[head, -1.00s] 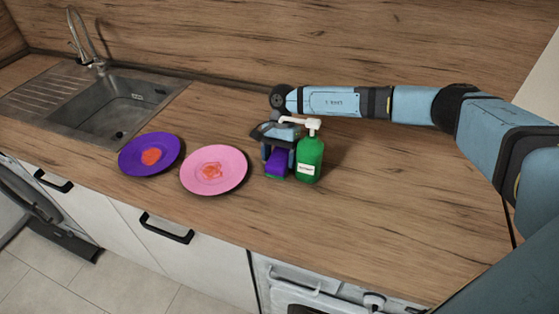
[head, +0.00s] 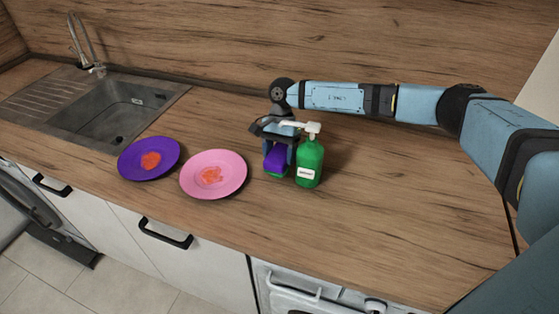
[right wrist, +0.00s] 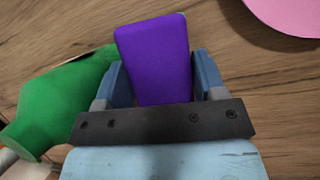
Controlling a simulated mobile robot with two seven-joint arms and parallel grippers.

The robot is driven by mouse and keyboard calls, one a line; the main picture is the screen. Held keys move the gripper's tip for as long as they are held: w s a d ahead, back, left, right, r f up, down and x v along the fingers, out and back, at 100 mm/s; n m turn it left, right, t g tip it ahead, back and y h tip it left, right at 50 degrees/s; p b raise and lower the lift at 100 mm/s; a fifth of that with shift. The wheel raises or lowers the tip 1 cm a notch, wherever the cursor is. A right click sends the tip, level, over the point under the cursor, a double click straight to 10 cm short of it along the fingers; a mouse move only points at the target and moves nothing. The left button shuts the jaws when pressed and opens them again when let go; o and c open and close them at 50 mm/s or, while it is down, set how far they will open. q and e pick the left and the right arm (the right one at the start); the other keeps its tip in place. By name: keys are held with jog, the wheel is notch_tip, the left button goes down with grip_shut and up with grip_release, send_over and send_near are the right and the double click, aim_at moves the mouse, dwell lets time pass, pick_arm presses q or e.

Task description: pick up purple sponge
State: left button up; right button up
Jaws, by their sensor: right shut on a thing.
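The purple sponge (head: 276,158) is a small block with a green underside, seen in the head view between the pink plate and the green bottle. My right gripper (head: 279,150) is shut on it from above, with a finger on each side. In the right wrist view the sponge (right wrist: 156,58) stands between the two blue fingers (right wrist: 161,82). Whether the sponge is clear of the counter is hard to tell. My left gripper is not in view.
A green pump bottle (head: 309,163) stands close to the right of my right gripper. A pink plate (head: 232,187) and a purple plate (head: 134,172), each with an orange-red stain, lie to the left. The sink (head: 118,116) is at the far left. The counter (head: 400,220) at right is clear.

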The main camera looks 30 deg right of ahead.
jog(key=w+d+b, duration=0.1)
jog(key=w+d, duration=0.2)
jog(key=w, duration=0.1)
jog(key=w+d+b, duration=0.1)
jog(key=w+d, duration=0.2)
jog(key=w, duration=0.1)
jog(key=w+d+b, duration=0.2)
jog(key=w+d, duration=0.1)
jog(key=w, duration=0.1)
jog(key=shift+w+d+r, duration=0.15)
jog(key=shift+w+d, duration=0.05)
jog(key=shift+w, duration=0.1)
jog(key=shift+w+d, duration=0.2)
jog(key=shift+w, duration=0.15)
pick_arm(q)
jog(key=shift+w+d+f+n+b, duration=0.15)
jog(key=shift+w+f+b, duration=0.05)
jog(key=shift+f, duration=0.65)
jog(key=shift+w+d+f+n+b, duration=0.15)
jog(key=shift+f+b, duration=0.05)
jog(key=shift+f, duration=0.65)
pick_arm(e)
jog(key=shift+w+d+r, duration=0.1)
jog(key=shift+w+d, duration=0.4)
jog(key=shift+w, duration=0.05)
